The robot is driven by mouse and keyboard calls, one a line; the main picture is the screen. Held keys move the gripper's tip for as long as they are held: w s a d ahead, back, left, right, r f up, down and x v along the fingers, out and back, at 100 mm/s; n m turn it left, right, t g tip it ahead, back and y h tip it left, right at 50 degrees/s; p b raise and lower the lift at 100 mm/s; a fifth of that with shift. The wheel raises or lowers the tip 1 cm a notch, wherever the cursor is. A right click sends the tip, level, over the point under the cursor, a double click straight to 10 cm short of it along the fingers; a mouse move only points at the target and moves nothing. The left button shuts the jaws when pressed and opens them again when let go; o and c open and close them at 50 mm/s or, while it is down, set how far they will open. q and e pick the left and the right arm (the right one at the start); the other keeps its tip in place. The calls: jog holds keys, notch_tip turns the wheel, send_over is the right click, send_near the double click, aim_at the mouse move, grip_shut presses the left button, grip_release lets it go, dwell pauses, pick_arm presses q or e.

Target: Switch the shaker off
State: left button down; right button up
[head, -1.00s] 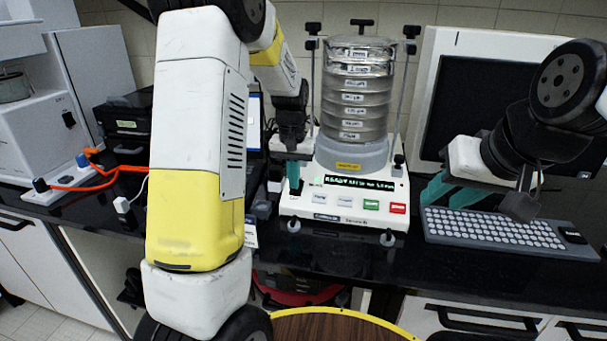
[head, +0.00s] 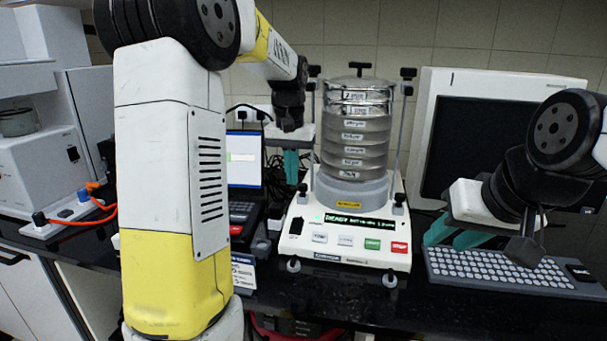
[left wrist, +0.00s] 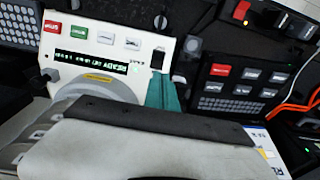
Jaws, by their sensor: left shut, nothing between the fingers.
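The sieve shaker (head: 345,250) stands on the dark bench with a stack of sieves clamped on it. Its lit green display reads READY. Small white keys, a green key (head: 372,244) and a red key (head: 399,248) sit below. A black switch (head: 297,226) is at the panel's left end; it also shows in the left wrist view (left wrist: 157,58). My left gripper (head: 291,180) is shut and empty, its teal fingers above and behind the switch, apart from it in the head view. My right gripper (head: 452,240) is open and empty over the keyboard.
A keyboard (head: 505,272) and a monitor (head: 500,130) are to the right. A laptop (head: 243,160) and a second keypad unit (left wrist: 240,82) stand beside the shaker. An orange cable (head: 95,215) lies at the left. Sieve rods rise close to my left gripper.

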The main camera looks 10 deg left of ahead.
aim_at(293, 228)
dwell(0.3)
pick_arm(q)
jog(key=shift+s, duration=0.3)
jog(key=shift+f, duration=0.15)
jog(key=f, duration=0.4)
jog(key=w+f, duration=0.1)
jog(key=f, duration=0.8)
jog(key=shift+w+f, duration=0.15)
jog(key=shift+f, duration=0.2)
